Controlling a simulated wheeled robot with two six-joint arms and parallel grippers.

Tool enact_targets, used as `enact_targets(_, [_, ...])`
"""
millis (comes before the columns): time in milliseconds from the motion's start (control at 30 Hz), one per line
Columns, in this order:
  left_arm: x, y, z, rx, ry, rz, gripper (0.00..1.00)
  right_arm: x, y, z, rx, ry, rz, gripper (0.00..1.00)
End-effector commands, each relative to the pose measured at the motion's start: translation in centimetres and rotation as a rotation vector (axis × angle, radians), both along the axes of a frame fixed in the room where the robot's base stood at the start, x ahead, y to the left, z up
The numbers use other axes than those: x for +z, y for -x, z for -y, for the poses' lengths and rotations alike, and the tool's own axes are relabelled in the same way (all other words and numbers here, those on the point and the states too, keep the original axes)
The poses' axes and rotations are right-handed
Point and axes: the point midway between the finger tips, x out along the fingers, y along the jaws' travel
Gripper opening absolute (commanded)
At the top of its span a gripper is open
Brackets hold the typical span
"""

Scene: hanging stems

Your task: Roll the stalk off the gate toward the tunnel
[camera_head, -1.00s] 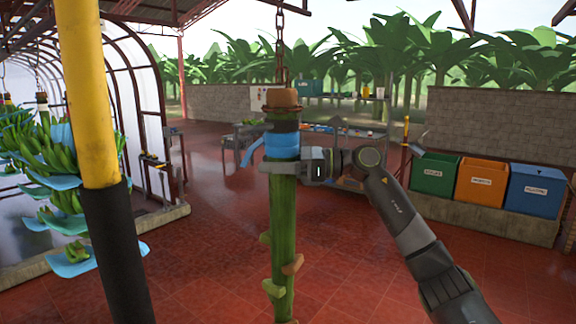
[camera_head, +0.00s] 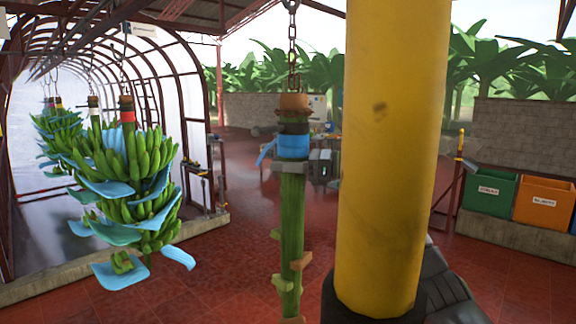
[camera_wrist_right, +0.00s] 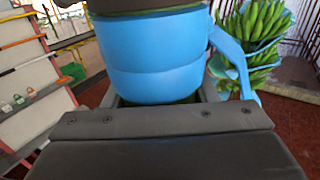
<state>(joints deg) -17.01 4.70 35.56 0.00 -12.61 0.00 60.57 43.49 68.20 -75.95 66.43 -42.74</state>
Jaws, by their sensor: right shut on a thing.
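The stalk (camera_head: 291,215) is a bare green stem with short cut stubs. It hangs nearly upright from a chain (camera_head: 292,62), with a brown top and a blue band (camera_head: 293,146) below it. My right gripper (camera_head: 288,166) is shut around the stalk just under the blue band. The yellow post hides most of my right arm. In the right wrist view the blue band (camera_wrist_right: 155,70) fills the middle, just beyond the gripper body. The arched tunnel (camera_head: 205,90) with pale sheeting stands at the left. I cannot make out the gate. My left gripper is not in view.
A thick yellow post (camera_head: 393,150) stands close in front, right of the stalk. Green banana bunches (camera_head: 140,190) with blue sheets hang at the left. Green (camera_head: 490,191) and orange (camera_head: 543,203) bins stand at the right. Red floor is open between stalk and tunnel.

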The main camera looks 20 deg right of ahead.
Motion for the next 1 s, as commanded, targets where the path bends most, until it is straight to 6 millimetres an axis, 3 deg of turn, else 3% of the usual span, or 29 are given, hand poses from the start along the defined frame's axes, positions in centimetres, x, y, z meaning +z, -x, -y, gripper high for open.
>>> enact_targets(400, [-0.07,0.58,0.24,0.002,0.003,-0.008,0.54,-0.29,-0.09,-0.10,0.003,0.001,-0.006,0.12])
enact_targets(433, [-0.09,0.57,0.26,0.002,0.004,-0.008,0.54,-0.28,-0.09,-0.10,0.003,0.001,-0.006,0.54])
enact_targets(567, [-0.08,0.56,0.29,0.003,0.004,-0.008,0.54,-0.25,-0.09,-0.08,0.002,0.001,-0.004,0.71])
enact_targets(1000, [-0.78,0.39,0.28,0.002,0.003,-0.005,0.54,-0.40,0.45,0.89,-0.001,0.002,-0.002,0.73])
